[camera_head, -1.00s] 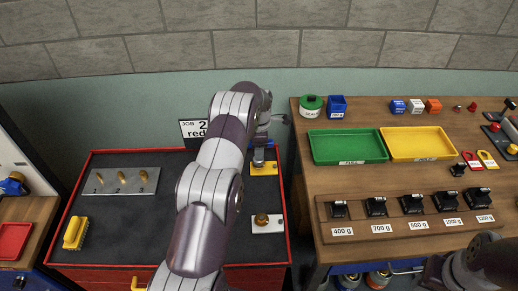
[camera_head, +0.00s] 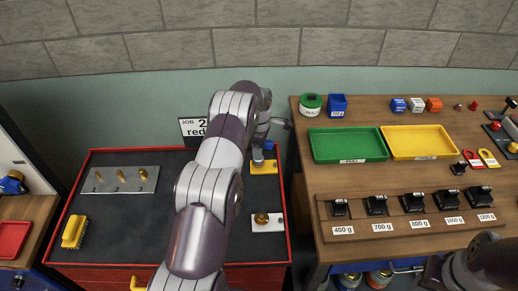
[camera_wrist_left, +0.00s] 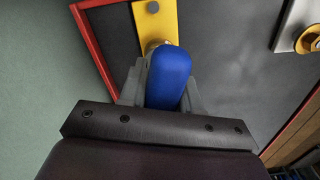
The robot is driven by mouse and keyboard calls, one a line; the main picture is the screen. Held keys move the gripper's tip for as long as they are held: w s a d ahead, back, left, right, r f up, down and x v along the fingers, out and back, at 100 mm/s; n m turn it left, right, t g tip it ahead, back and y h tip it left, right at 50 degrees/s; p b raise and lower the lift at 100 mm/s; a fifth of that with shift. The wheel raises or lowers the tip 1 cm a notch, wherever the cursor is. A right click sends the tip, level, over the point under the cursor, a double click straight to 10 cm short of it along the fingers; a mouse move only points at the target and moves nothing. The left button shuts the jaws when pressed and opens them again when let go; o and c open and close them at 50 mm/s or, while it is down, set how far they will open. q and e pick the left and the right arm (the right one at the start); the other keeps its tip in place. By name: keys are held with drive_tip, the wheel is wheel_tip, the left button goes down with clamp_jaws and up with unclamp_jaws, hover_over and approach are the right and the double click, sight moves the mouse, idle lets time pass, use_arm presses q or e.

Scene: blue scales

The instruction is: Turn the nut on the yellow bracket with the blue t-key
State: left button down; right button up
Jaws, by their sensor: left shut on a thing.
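The yellow bracket (camera_head: 264,168) lies at the right side of the dark, red-edged work surface; it shows at the top of the left wrist view (camera_wrist_left: 155,16). My left gripper (camera_head: 260,150) is over it, shut on the blue handle of the t-key (camera_wrist_left: 168,78). A bit of the key's blue also shows beside the fingers in the head view (camera_head: 269,145). A metallic round part, apparently the nut (camera_wrist_left: 154,46), shows only in part at the key's far end. The handle hides how the key sits on it. My right gripper is out of view.
A white plate with a brass nut (camera_head: 262,218) lies nearer on the same surface. The middle of the surface is partly hidden by my left arm.

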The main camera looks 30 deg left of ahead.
use_arm(q)
drive_tip(key=shift+m, duration=0.9)
drive_tip(key=shift+f+m+b, duration=0.1)
drive_tip(key=shift+m+b, duration=0.2)
drive_tip(key=shift+m, duration=1)
drive_tip(key=shift+s+m, duration=0.1)
drive_tip(key=shift+m, duration=3)
drive_tip(key=shift+n+b, duration=0.3)
drive_tip(key=shift+n, duration=0.6)
